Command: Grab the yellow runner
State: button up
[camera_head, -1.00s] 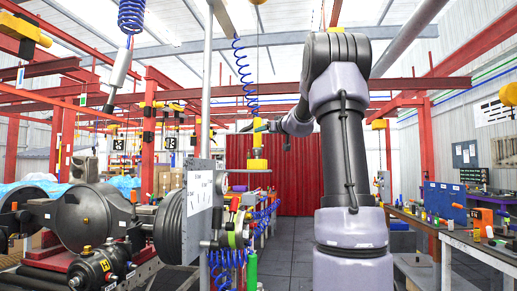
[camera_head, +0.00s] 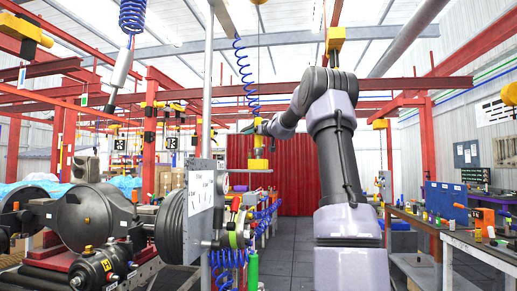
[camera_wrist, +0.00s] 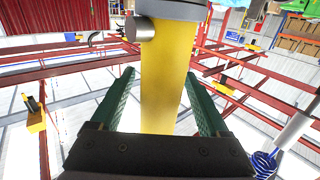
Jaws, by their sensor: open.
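The yellow runner (camera_wrist: 168,75) shows in the wrist view as a smooth yellow upright piece with a grey cap and a short grey knob at its top end. My gripper (camera_wrist: 159,74) is open, with one green finger on each side of the yellow piece. I see a gap between each finger and it. The dark palm hides its near end. In the head view the runner (camera_head: 258,164) is small and yellow beyond my arm, under a blue coiled hose. My gripper (camera_head: 252,127) is small there and partly hidden, so its fingers are unclear.
A large dark axle (camera_head: 85,215) stands at the left, beside a grey post (camera_head: 207,100). Workbenches with tools, including a blue panel (camera_head: 445,200), line the right. Red beams cross overhead. The floor (camera_head: 295,255) is clear toward the red curtain (camera_head: 300,175).

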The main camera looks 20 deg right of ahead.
grip_shut()
dwell(1.2)
jog(key=shift+r, duration=0.1)
